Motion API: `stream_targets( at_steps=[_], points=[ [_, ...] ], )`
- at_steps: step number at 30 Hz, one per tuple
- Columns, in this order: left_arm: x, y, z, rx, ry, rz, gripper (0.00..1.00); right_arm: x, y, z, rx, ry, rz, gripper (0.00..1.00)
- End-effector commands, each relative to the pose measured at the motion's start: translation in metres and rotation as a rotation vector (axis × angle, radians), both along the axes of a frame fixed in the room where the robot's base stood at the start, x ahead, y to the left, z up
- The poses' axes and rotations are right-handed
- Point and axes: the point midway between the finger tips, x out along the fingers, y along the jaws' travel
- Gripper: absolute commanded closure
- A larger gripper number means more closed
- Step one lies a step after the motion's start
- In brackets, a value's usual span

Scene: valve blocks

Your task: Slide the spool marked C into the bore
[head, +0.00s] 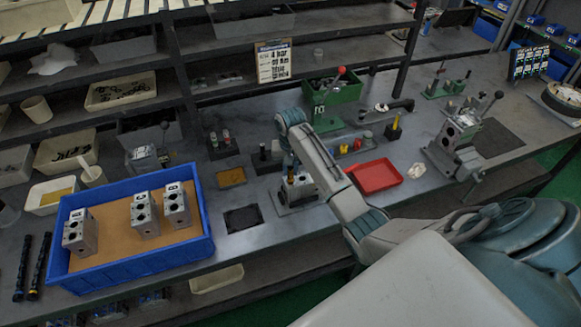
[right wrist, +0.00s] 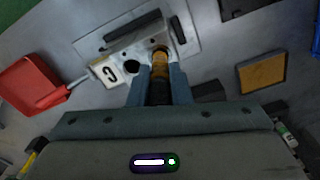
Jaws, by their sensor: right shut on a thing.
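My right gripper (right wrist: 161,90) is shut on a spool (right wrist: 160,68) with a brass-coloured end and a dark body. A grey valve block (right wrist: 125,72) with a white label lies just beyond the fingertips; the label's mark looks like a C. One dark hole (right wrist: 132,66) shows open beside the spool. The brass end is over or at the block's other opening; I cannot tell if it has entered. In the head view the block (head: 304,190) sits on a plate under my right gripper, with the spool (head: 290,179) upright above it. My left gripper is not in view.
A blue tray (head: 130,278) with several grey blocks stands at the left. A red tray (head: 376,176) lies right of the block. A yellow pad (head: 231,177) and a dark pad (head: 243,219) lie to its left. Another fixture (head: 455,150) stands at the right.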

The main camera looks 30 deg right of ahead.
Motion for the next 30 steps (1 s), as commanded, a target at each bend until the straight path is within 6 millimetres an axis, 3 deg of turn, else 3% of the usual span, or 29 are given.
stream_targets(
  at_steps=[30],
  points=[
    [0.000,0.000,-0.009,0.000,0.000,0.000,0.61,0.000,0.000,-0.026,-0.001,-0.001,0.000,1.00]
  ],
)
